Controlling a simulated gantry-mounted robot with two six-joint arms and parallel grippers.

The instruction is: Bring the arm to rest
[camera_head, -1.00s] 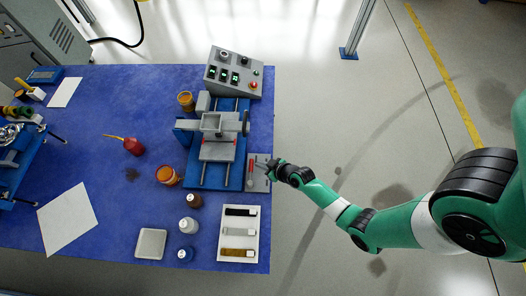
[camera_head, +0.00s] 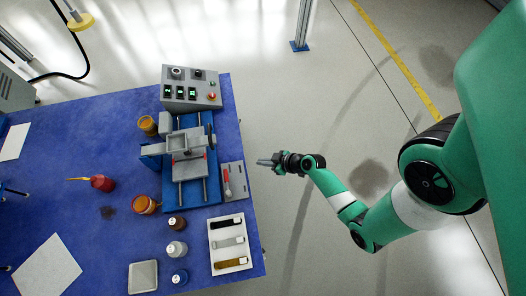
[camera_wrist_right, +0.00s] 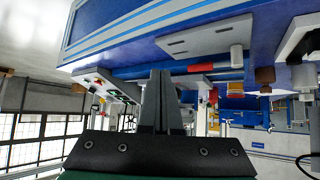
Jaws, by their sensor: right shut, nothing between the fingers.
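My right gripper (camera_head: 264,162) is shut and empty. In the head view it hangs over the floor, just off the right edge of the blue table (camera_head: 120,240), pointing left toward the grey tool plate (camera_head: 233,182) with a red-handled tool (camera_head: 227,181). In the right wrist view its two fingers (camera_wrist_right: 160,100) are together with nothing between them. My right arm reaches in from the right in green and white links. My left gripper is not in view.
A test machine (camera_head: 187,155) stands on the table near its right edge, with a control box (camera_head: 192,88) behind it. A sample tray (camera_head: 230,243) lies at the right edge. Several bottles and jars stand left of it. The floor (camera_head: 310,110) right of the table is clear.

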